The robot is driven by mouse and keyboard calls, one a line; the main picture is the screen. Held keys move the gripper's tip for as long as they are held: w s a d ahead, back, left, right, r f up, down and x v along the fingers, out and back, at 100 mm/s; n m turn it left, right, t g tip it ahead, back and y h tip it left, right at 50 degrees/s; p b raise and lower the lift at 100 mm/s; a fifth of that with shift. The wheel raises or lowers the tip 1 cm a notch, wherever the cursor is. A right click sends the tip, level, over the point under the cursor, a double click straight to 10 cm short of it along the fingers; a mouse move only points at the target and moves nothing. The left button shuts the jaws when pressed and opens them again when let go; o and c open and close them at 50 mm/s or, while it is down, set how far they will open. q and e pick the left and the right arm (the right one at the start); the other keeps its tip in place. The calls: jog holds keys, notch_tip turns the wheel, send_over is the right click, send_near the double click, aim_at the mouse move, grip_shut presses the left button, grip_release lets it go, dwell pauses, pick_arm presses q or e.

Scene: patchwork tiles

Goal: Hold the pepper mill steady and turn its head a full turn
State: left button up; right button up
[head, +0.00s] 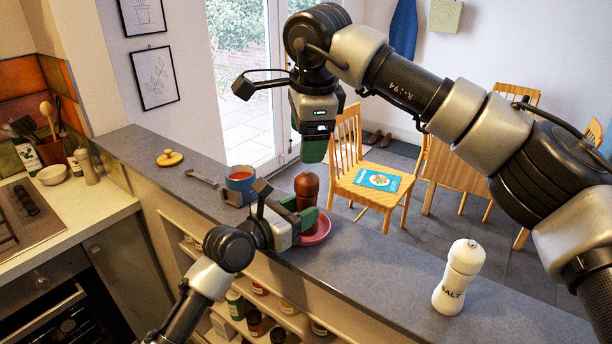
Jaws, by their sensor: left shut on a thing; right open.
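The pepper mill (307,186) is brown with a rounded head and stands upright on the grey counter. Its lower body is mostly hidden by my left gripper. My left gripper (299,211) is shut on the mill's body, below the head. My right gripper (314,150) is open and hangs from above, with its green fingertips a little over the mill's head. It looks apart from the mill, though the gap is hard to judge from this one view.
A pink dish (319,230) lies close beside the mill. A blue mug (240,182) with red contents stands left of it. A white salt mill (459,276) stands at the right. A wooden lid (170,158) lies far left. The counter (375,262) between dish and salt mill is clear.

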aim_at(310, 173)
jog(key=w+f+m+y, duration=0.1)
jog(key=f+m, duration=0.2)
jog(key=w+f+m+y, duration=0.1)
jog(key=f+m, duration=0.2)
jog(key=f, duration=0.1)
jog(key=w+f+m, duration=0.1)
jog(key=f+m, duration=0.2)
jog(key=shift+w+f+y, duration=0.1)
jog(key=shift+f+y, duration=0.2)
jog(key=shift+y, duration=0.1)
jog(key=c, duration=0.9)
jog(key=shift+m, duration=0.4)
